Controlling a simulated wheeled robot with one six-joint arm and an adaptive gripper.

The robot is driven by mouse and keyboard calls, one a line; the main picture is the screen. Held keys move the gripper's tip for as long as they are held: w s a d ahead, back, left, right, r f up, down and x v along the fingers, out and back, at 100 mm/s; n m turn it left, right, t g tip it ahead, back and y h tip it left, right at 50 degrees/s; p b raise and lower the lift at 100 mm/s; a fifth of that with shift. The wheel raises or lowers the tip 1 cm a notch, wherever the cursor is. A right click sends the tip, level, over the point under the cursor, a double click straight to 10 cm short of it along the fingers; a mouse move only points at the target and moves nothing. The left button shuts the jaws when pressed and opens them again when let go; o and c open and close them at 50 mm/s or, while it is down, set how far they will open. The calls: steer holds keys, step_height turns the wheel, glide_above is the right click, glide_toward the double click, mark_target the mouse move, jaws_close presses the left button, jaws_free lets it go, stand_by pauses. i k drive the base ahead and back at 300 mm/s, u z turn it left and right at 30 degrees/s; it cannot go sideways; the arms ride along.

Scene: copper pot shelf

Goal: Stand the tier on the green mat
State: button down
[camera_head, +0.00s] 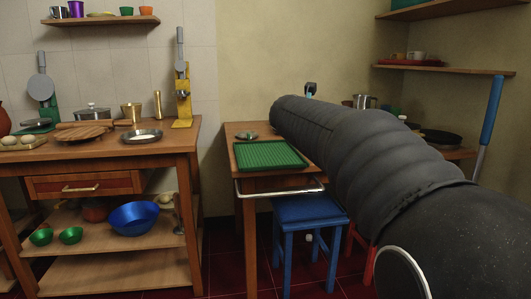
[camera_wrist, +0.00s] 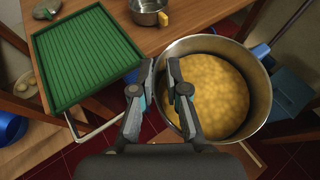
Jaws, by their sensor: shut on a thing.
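The tier is a round steel vessel (camera_wrist: 262,70) filled with a lumpy yellow food, at the right in the wrist view. My gripper (camera_wrist: 162,66) is shut on its near-left wall, with the fingertips at the rim. The tier looks upright and hangs to the right of the table, over the floor. The green mat (camera_wrist: 85,52) is ribbed with a raised edge and lies on the table, left of my gripper. It also shows in the head view (camera_head: 270,156), with its top bare. In the head view my arm hides the tier and most of my gripper.
A blue stool (camera_head: 308,209) stands below. A wooden workbench (camera_head: 110,155) is at left.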

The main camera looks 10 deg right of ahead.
mark_target(271, 154)
steer(key=i, duration=0.85)
